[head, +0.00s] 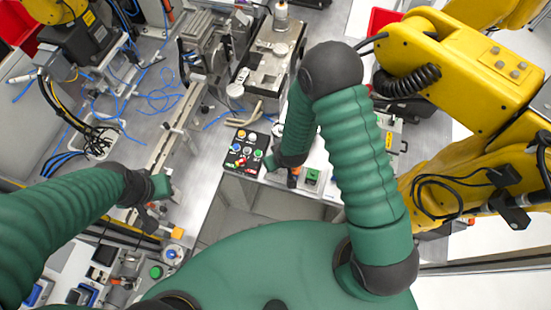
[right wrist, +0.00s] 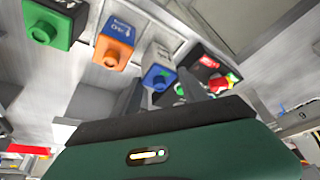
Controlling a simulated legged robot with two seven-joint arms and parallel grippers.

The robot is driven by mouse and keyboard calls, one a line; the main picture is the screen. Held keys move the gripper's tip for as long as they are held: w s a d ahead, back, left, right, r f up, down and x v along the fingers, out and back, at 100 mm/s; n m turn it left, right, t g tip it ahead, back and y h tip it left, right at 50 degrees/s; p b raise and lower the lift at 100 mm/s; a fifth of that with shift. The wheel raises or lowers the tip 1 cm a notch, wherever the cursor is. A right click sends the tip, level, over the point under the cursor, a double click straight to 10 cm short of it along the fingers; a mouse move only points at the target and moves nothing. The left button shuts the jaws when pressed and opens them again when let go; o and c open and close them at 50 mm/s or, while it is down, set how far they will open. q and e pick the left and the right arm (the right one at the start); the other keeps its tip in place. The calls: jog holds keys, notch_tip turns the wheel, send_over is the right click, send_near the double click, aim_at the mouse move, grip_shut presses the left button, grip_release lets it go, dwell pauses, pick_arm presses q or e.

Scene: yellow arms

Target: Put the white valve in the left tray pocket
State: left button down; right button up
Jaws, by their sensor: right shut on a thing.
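In the right wrist view, a small pale block with a blue front (right wrist: 158,76) sits between my right gripper's fingers (right wrist: 165,98); it seems to be the white valve, though the fingers partly hide it. In the head view, my right gripper (head: 274,162) points down at the bench's front edge, shut, beside the black button panel; the held piece is hardly visible there. My left gripper (head: 147,218) hangs low at the left, too small and dark to tell its jaws. I cannot make out the tray pockets clearly.
An orange block (right wrist: 112,50) and a green block (right wrist: 55,22) stand in line beside the held piece. The black button panel (head: 246,150) is close to its left in the head view. Metal fixtures fill the bench behind. A yellow robot arm (head: 460,80) stands at the right.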

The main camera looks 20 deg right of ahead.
jog(key=shift+f+b, duration=0.4)
jog(key=o, duration=1.5)
jog(key=shift+s+r, duration=0.1)
jog(key=shift+r, duration=0.3)
jog(key=p+v, duration=0.7)
jog(key=v, duration=0.9)
jog(key=shift+s, duration=0.1)
